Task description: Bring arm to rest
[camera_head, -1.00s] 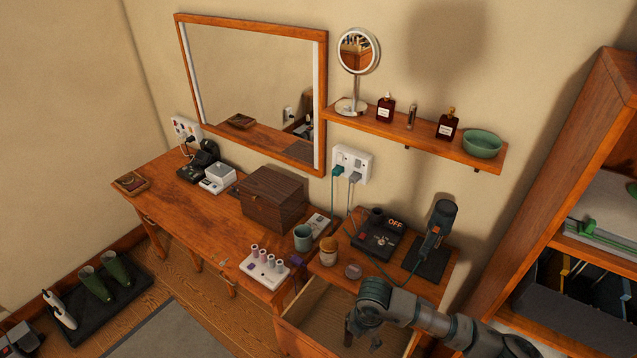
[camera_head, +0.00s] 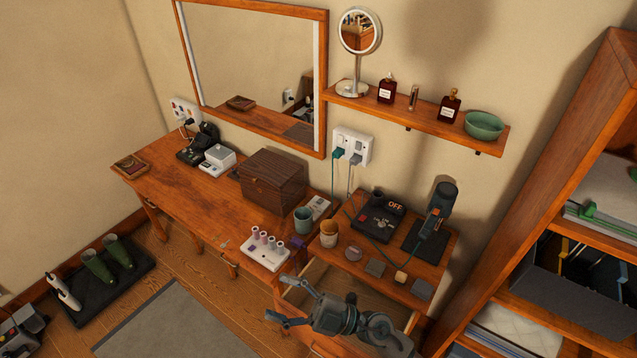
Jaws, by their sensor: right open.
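My right arm comes in from the bottom of the view, and its gripper (camera_head: 280,299) points left with its two fingers spread apart. Nothing is between the fingers. The gripper is in front of and over the open drawer (camera_head: 372,300) of the small right-hand table; part of the drawer is hidden behind it. My left gripper is not in view.
The small table holds a control box (camera_head: 377,217) marked OFF, a dark heat-tool-like device (camera_head: 440,208), a jar (camera_head: 329,233) and small blocks. The long desk (camera_head: 185,205) holds a wooden box (camera_head: 272,181), a green cup (camera_head: 303,220) and a white rack (camera_head: 265,251). Shelves (camera_head: 540,190) stand right.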

